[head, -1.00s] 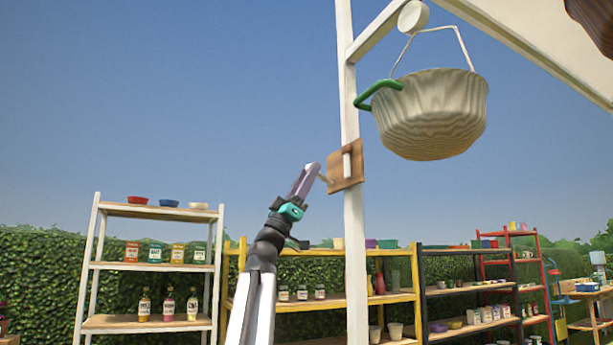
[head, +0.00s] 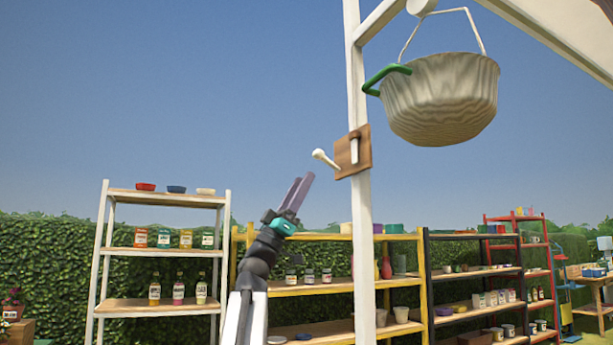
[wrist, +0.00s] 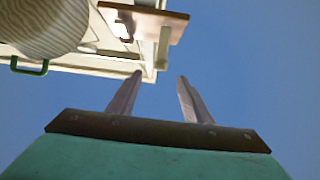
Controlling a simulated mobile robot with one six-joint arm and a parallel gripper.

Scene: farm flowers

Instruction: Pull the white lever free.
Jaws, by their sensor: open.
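The white lever (head: 324,158) sticks out to the left from a brown wooden plate (head: 350,156) on a white post. It has a rounded knob at its end.
A large pale basket (head: 441,99) with a green handle (head: 384,78) hangs right of the post (head: 364,235). Shelves with pots and bottles, including a white one (head: 165,249), stand behind along a hedge.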

